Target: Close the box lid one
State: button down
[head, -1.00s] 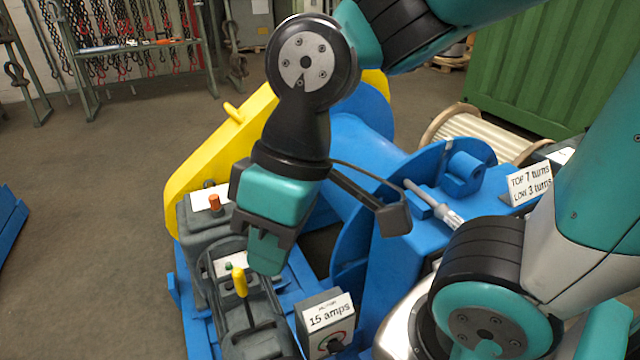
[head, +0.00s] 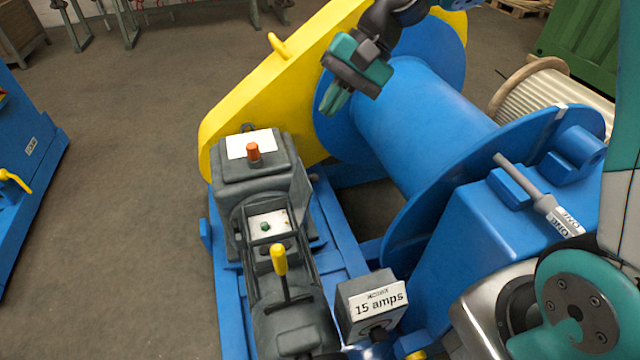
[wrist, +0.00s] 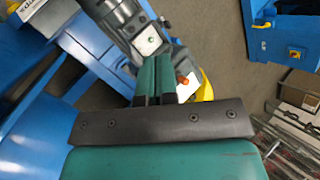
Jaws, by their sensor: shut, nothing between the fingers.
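No part carries a readable "lid one" mark, so I cannot tell which part is the lid. A grey box (head: 232,190) with a white plate and an orange knob (head: 253,151) on top stands at the left of the blue machine. In front of it lies a small white panel (head: 268,226) with a green button. My gripper (head: 335,104) is shut and empty, above and to the right of the grey box, in front of the blue drum. In the wrist view its fingers (wrist: 154,72) are together, with the orange knob (wrist: 182,79) just right of them.
A yellow guard (head: 275,90) rises behind the grey box. A yellow-handled lever (head: 279,260) stands upright nearer the camera, with a "15 amps" box (head: 372,303) to its right. The blue drum (head: 425,105) fills the right. Floor at left is open.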

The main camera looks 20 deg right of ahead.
jog(key=w+d+f+m+y+b, duration=0.1)
jog(key=w+d+f+m, duration=0.25)
jog(key=f, duration=0.25)
jog(key=w+d+f+m+y+b, duration=0.1)
jog(key=w+d+f+m, duration=0.2)
jog(key=w+f, duration=0.25)
jog(key=m+t+y+b, duration=0.1)
jog(key=m+y+b, duration=0.2)
jog(key=m, duration=0.5)
send_near(306, 192)
jog(key=shift+n, duration=0.25)
jog(key=shift+w+a+r+p+x, duration=0.15)
jog(key=shift+p+x, duration=0.1)
jog(key=shift+x, duration=0.55)
jog(key=shift+w+r+p+x, duration=0.1)
jog(key=shift+p+x, duration=0.15)
jog(key=shift+x, duration=0.6)
jog(key=shift+w+a+r+p+x, duration=0.15)
jog(key=shift+p+x, duration=0.1)
jog(key=shift+x, duration=0.55)
